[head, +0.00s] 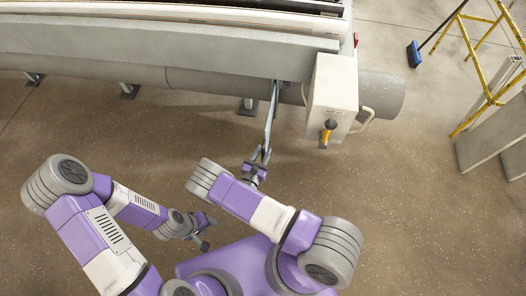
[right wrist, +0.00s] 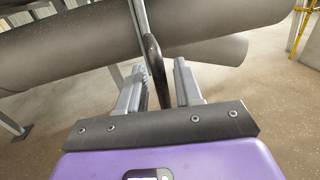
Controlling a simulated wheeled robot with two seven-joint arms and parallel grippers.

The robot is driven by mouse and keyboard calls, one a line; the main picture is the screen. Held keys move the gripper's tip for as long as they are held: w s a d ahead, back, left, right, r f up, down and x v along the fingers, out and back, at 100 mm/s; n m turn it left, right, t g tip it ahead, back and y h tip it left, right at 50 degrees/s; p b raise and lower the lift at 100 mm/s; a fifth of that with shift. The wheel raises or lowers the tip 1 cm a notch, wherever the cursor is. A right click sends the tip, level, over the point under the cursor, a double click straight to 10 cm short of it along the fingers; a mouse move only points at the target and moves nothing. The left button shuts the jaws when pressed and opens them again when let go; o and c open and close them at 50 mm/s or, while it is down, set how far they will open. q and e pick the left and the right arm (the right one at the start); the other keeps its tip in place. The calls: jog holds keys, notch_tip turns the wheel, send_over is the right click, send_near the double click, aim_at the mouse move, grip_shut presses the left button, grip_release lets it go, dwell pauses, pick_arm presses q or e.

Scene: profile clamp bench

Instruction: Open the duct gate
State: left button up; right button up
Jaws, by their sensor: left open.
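The grey round duct (head: 225,84) runs under the bench. A thin metal gate lever (head: 272,108) reaches down from it toward my right gripper (head: 261,155). The fingers are apart, with a gap visible on both sides of the handle. My left gripper (head: 203,240) is open and empty, low over the floor and well away from the duct. The duct's inside is hidden.
A pale control box (head: 334,90) with a black and yellow handle (head: 327,132) stands just right of the lever. Bench legs (head: 248,106) meet the floor under the duct. A yellow frame (head: 470,60), grey panels (head: 490,138) and a blue broom (head: 413,54) are at right. The floor between is clear.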

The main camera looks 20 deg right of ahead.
jog(key=v, duration=0.7)
jog(key=shift+p, duration=0.45)
jog(key=shift+s, duration=0.15)
